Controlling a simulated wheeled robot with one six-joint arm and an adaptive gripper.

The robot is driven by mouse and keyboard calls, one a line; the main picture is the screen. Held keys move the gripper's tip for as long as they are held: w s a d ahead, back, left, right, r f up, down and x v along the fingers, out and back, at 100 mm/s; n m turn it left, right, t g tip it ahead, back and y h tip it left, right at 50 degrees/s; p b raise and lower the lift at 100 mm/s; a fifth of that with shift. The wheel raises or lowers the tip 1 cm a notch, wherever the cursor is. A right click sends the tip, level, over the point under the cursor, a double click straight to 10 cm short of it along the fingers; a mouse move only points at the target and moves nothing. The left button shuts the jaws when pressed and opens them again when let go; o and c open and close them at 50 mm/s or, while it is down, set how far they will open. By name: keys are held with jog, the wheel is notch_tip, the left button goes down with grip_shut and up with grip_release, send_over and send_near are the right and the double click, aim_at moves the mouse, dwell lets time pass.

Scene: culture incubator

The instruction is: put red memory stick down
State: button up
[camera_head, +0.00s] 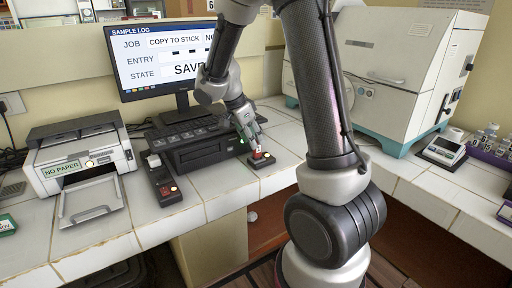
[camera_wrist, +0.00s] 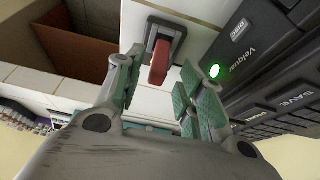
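The red memory stick (camera_wrist: 160,62) shows in the wrist view, its far end at a small dark block (camera_wrist: 175,32) with a pale rim. In the head view the stick (camera_head: 259,155) is a small red patch on the dark block (camera_head: 262,161) at the counter's front. My gripper (camera_wrist: 162,64) is open around the stick's near end, with bare white tile visible between the stick and each finger. In the head view my gripper (camera_head: 250,140) points down just above the block. How firmly the stick sits in the block cannot be told.
A black device (camera_head: 195,147) with a green light stands left of my gripper. A dark strip with buttons (camera_head: 163,185), a printer (camera_head: 80,160) and a monitor (camera_head: 165,55) stand farther left. The white incubator (camera_head: 385,70) is at right. Tile right of the block is clear.

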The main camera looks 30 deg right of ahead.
jog(key=v, duration=0.6)
jog(key=s+d+r+n+t+y, duration=0.1)
jog(key=s+r+n+t+y, duration=0.1)
jog(key=s+r+n, duration=0.8)
jog(key=s+a+n+t+y, duration=0.1)
jog(key=s+n+t+y, duration=0.1)
jog(key=s+n, duration=0.5)
jog(key=s, duration=0.6)
jog(key=shift+s+a+f+n+y, duration=0.25)
jog(key=shift+s+a+n+y, duration=0.05)
jog(key=shift+a, duration=0.1)
